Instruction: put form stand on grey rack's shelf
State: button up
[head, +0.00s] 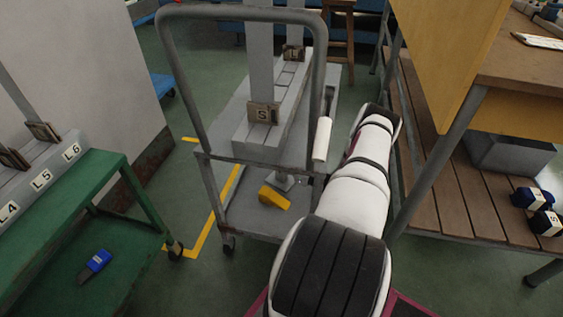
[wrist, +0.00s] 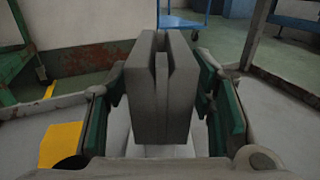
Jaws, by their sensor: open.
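The form stand (wrist: 145,105) is a dark grey upright block with a slot in its top, on a pale post. In the head view a small grey stand with a flat base (head: 283,183) appears to be it, upright on the grey rack's low shelf (head: 243,216). My gripper (wrist: 163,88) is open in the wrist view, with a green-padded finger on each side of the block. Gaps show between block and fingers. In the head view my gripper is mostly hidden by the rack frame and my arm.
A yellow object (head: 274,197) lies on the shelf near the stand. The rack's tube frame (head: 200,115) rises around it. A green table (head: 105,165) is left, a slatted wooden shelf (head: 450,190) right.

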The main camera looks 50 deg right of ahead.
jog(key=s+p, duration=0.2)
jog(key=s, duration=0.5)
jog(key=shift+s, duration=0.25)
dwell(0.3)
